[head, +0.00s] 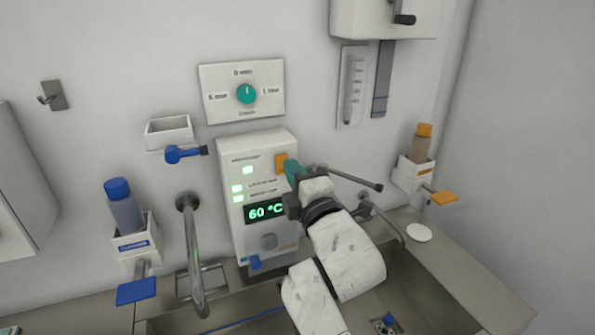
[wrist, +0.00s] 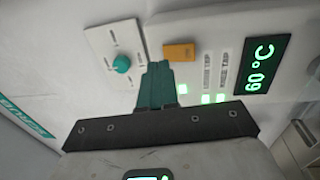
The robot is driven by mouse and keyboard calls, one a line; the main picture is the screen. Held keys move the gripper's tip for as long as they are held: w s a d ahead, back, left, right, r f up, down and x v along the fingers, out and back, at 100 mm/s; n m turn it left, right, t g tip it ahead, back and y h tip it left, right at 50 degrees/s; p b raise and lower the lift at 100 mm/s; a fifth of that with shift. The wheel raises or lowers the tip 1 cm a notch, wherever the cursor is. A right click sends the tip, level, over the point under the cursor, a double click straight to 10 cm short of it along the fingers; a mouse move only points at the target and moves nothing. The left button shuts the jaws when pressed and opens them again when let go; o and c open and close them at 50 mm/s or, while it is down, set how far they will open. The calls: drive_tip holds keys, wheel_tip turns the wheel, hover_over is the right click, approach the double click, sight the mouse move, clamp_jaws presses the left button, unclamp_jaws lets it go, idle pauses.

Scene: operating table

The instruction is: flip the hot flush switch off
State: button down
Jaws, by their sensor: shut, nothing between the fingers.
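The white control box (head: 265,142) is on the wall above the sink. An orange switch (head: 281,163) sits at its upper right; its label is too small to read, so I take it as the hot flush switch. The orange switch also shows in the wrist view (wrist: 179,51), just above and right of my fingertips. My gripper (head: 293,169) has teal fingers, shut and empty, close to the switch's right side in the head view. In the wrist view my gripper (wrist: 158,66) points at the box; I cannot tell whether it touches. Several green lights (head: 248,170) are lit.
A green display (head: 265,211) reads 60 °C. A teal dial (head: 246,94) is on a plate above the box. A metal faucet (head: 192,240) is to the left, and a thin spout (head: 350,178) to the right. The sink (head: 415,285) lies below.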

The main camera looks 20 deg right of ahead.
drive_tip(key=s+r+b, duration=0.1)
drive_tip(key=s, duration=0.9)
drive_tip(key=shift+s+b, duration=0.3)
drive_tip(key=shift+b, duration=0.05)
drive_tip(key=shift+r, duration=0.1)
